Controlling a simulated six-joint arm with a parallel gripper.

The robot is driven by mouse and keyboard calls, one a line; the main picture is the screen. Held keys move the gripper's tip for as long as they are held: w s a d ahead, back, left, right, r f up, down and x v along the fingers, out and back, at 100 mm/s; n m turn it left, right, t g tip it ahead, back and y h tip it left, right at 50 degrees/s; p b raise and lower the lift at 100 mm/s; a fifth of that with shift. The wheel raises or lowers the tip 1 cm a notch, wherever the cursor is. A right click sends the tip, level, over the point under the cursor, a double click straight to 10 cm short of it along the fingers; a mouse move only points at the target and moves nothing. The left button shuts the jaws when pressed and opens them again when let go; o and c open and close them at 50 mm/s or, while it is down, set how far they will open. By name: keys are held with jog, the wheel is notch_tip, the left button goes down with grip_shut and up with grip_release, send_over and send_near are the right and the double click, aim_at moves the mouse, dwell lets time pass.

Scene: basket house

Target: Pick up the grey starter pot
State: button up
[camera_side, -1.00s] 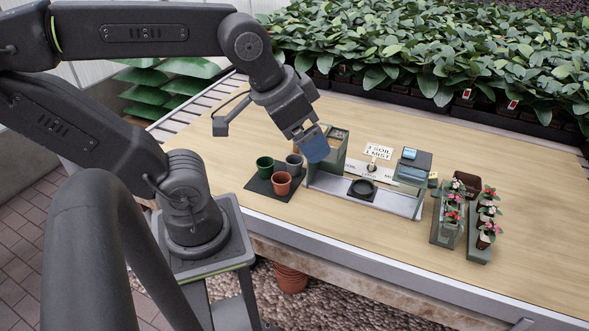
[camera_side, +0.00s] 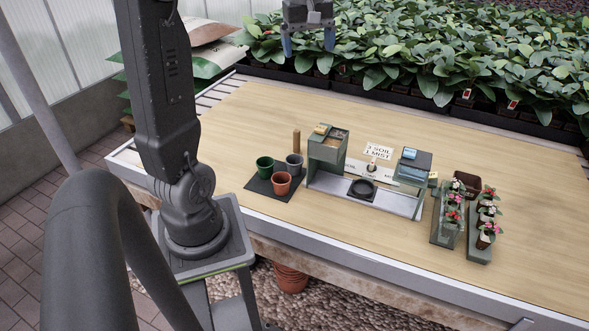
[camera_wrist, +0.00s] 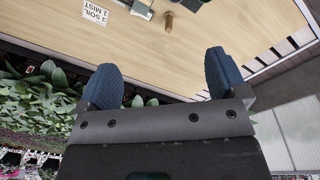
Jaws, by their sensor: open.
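The grey starter pot (camera_side: 294,164) stands upright on a dark mat (camera_side: 255,185) on the bench, in the side view. A green pot (camera_side: 264,166) is to its left and a terracotta pot (camera_side: 282,183) is in front. My gripper (camera_side: 309,42) is raised high above the back of the bench, far from the pots, with its blue fingers apart and nothing between them. The fingers also show spread and empty in the wrist view (camera_wrist: 165,85). I cannot make out the grey pot in the wrist view.
A wooden peg (camera_side: 296,140) stands behind the grey pot. A green-grey station (camera_side: 327,150) with a black dish (camera_side: 362,188) and a sign (camera_side: 379,150) is to the right. Flower pots in holders (camera_side: 480,245) stand further right. Leafy plants (camera_side: 430,60) line the back. The bench front is clear.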

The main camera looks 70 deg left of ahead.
jog(key=a+f+n, duration=0.2)
jog(key=a+n, duration=0.1)
jog(key=a, duration=0.3)
send_near(296, 163)
jog(key=shift+g+h, duration=0.3)
jog(key=f, duration=0.9)
jog(key=shift+w+a+f, duration=0.25)
jog(key=shift+w+a, duration=0.05)
jog(key=shift+a, duration=0.05)
jog(key=shift+c, duration=0.2)
jog(key=c, duration=1)
jog(key=shift+o, duration=0.2)
jog(key=shift+r, duration=0.2)
